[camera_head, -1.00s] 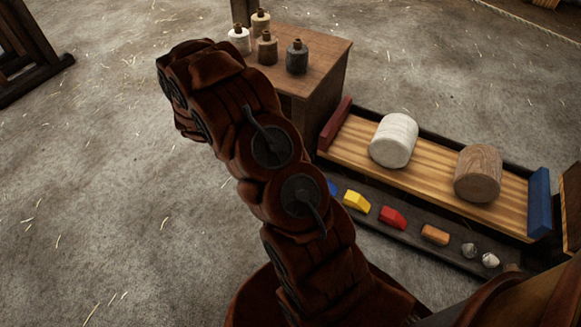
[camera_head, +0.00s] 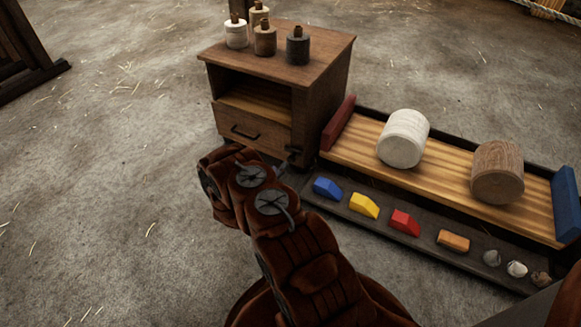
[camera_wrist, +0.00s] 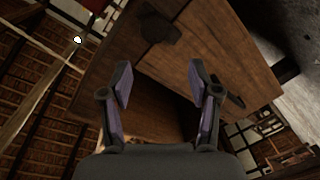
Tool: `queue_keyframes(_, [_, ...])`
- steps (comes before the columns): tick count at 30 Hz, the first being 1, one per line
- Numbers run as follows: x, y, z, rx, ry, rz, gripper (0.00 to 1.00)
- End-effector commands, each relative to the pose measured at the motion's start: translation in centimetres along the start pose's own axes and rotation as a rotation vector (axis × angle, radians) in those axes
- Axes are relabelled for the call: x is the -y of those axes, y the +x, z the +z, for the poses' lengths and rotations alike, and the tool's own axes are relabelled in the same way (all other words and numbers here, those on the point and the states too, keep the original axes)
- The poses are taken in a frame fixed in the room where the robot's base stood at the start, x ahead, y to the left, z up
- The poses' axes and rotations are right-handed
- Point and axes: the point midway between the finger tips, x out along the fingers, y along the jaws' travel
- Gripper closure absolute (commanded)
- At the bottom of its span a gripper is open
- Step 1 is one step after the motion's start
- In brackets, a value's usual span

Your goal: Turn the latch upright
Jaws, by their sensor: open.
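The latch (camera_wrist: 158,27) is a dark piece on the brown wooden cabinet front, at the top of the wrist view. It also seems to show in the head view (camera_head: 293,149), small and dark at the right edge of the drawer. Its exact tilt is hard to read. My gripper (camera_wrist: 160,82) is open and empty, with its two fingers apart in front of the cabinet. The latch lies beyond the fingertips, not between them. In the head view my arm hides most of the gripper.
The cabinet (camera_head: 325,100) has an open shelf above a drawer with a dark handle (camera_head: 245,132). Several bottles (camera_head: 265,40) stand on its top. At right, a wooden tray (camera_head: 440,180) holds two cylinders, with coloured blocks (camera_head: 364,205) and stones in front.

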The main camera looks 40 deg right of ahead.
Motion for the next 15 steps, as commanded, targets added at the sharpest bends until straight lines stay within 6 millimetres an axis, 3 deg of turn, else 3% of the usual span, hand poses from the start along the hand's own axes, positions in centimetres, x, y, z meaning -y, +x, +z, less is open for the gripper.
queue_keyframes(1, [0.2,-0.1,1.2,-0.008,-0.015,0.018,0.38])
queue_keyframes(4, [0.0,-0.1,2.1,-0.02,-0.034,0.044,0.38])
queue_keyframes(10, [-0.3,0.7,2.4,-0.024,-0.039,0.057,0.38])
queue_keyframes(15, [-0.4,2.7,2.4,-0.025,-0.037,0.059,0.38])
